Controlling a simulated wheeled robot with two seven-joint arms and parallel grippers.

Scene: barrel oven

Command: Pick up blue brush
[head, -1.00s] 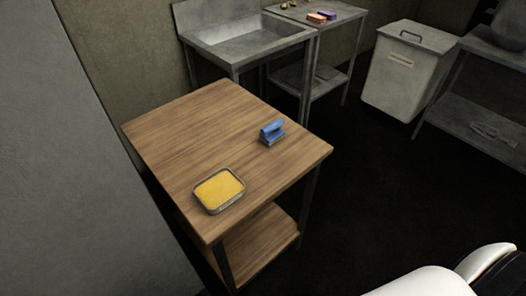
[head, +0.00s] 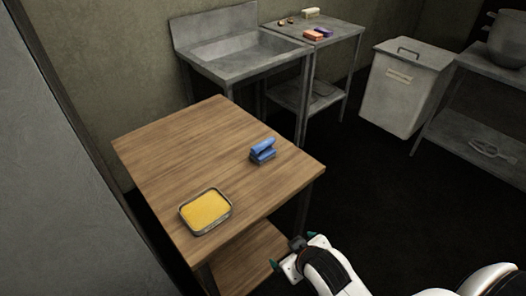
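The blue brush (head: 262,151) lies on the wooden table (head: 185,150), toward its right side. My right gripper (head: 293,250) is low in front of the table's right front corner, beside the lower shelf in the picture. Its two green-tipped fingers look spread apart, with nothing seen between them. It is well apart from the brush. My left gripper is out of view.
A metal tray of yellow material (head: 206,210) sits near the table's front edge. A sink (head: 240,55) stands behind, next to a steel side table (head: 345,32) with small blocks. A grey bin (head: 400,95) and a shelf unit (head: 470,130) are at right. Dark floor lies between.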

